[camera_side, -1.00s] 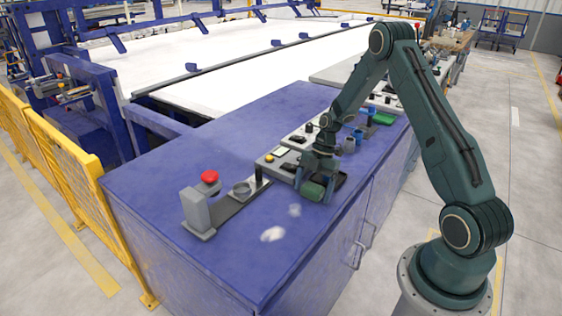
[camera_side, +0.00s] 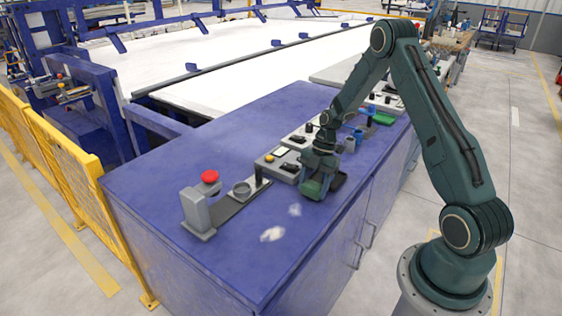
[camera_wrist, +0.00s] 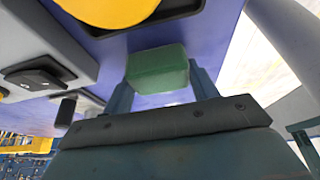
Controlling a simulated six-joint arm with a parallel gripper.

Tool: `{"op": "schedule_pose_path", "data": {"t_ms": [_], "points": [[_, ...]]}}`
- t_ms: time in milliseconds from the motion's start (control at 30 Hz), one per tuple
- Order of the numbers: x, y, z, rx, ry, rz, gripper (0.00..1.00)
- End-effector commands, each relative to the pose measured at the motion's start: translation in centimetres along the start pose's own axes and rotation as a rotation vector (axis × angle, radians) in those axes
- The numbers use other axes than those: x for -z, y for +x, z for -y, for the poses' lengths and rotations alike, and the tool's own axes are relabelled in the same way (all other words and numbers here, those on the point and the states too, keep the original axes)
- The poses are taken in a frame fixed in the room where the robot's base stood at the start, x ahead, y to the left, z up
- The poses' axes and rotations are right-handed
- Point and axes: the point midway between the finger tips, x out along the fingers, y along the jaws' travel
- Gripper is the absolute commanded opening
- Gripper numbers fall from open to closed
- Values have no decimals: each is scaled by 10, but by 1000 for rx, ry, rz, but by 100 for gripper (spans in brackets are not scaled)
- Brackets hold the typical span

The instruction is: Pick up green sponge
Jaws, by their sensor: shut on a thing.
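The green sponge (camera_side: 312,189) is a small dark green block low in my gripper (camera_side: 316,184) above the blue cabinet top (camera_side: 220,150) in the side view. In the wrist view the sponge (camera_wrist: 157,68) is a lighter green block between the two fingers of my gripper (camera_wrist: 160,84). The fingers are shut on its sides. The arm and fingers hide part of the sponge in the side view. I cannot tell whether it touches the cabinet top.
A black tray (camera_side: 339,180) lies just right of the gripper. A grey control box (camera_side: 276,164) with a yellow button stands close on the left.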

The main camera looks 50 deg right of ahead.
Motion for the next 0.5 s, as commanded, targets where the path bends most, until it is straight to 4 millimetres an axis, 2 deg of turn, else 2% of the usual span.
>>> {"op": "schedule_pose_path", "data": {"t_ms": [267,500], "points": [[13,-32,-1,-5,-2,2,37],[31,-78,0,-5,-2,4,37]]}}
